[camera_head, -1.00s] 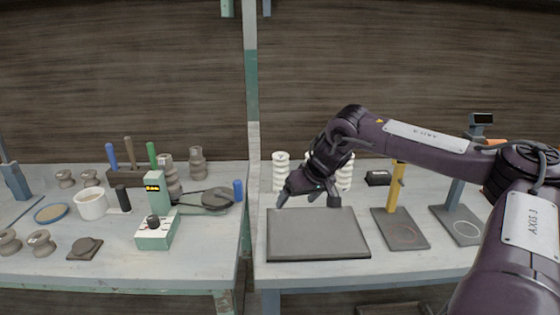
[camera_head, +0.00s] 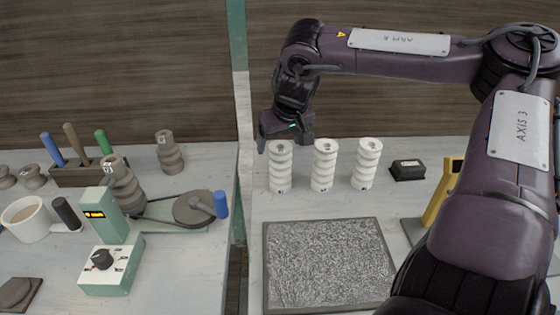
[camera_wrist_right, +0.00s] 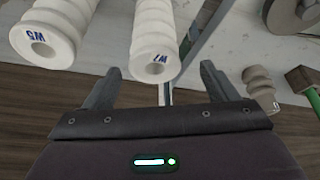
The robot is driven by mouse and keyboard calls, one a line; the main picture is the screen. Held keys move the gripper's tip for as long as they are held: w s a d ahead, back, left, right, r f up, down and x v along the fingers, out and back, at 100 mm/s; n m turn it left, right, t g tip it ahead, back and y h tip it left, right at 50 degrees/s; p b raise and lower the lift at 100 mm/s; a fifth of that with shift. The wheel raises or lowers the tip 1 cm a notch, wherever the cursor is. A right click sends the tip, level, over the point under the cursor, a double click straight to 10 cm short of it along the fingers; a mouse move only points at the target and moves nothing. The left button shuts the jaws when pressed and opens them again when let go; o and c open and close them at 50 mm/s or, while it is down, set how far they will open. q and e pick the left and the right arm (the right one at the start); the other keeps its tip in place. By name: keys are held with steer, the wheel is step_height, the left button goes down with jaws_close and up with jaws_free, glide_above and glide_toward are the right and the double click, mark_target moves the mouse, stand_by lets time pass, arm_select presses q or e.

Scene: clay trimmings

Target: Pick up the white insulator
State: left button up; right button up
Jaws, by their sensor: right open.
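Three ribbed white insulators stand upright in a row on the right-hand bench: a left one (camera_head: 280,172), a middle one (camera_head: 324,167) and a right one (camera_head: 366,165). My right gripper (camera_head: 285,138) is open, pointing down at the top of the left insulator. In the right wrist view, the left insulator (camera_wrist_right: 154,38), marked W1, shows its top end between the open fingers (camera_wrist_right: 160,68) or just beyond them; I cannot tell if they touch. The middle insulator (camera_wrist_right: 45,35), marked W5, is outside the finger at picture left. My left gripper is not in view.
A dark-framed tray (camera_head: 330,265) with a speckled surface lies in front of the insulators. A black box (camera_head: 407,170) and a yellow stand (camera_head: 441,192) are to their right. Brown insulators (camera_head: 169,153) and a green device (camera_head: 110,262) occupy the left bench, across a gap.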

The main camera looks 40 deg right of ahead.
mark_target(281, 146)
steer(key=shift+f, duration=0.45)
steer(key=x, duration=0.2)
steer(key=p+x, duration=0.1)
steer(key=shift+d+f, duration=0.35)
steer(key=shift+w+d+f, duration=0.1)
steer(key=shift+w+f, duration=0.15)
steer(key=shift+f, duration=0.25)
steer(key=c, duration=1.3)
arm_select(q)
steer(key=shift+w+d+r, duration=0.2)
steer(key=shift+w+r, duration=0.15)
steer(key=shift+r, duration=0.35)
arm_select(e)
steer(key=shift+w, duration=0.1)
steer(key=shift+c, duration=0.9)
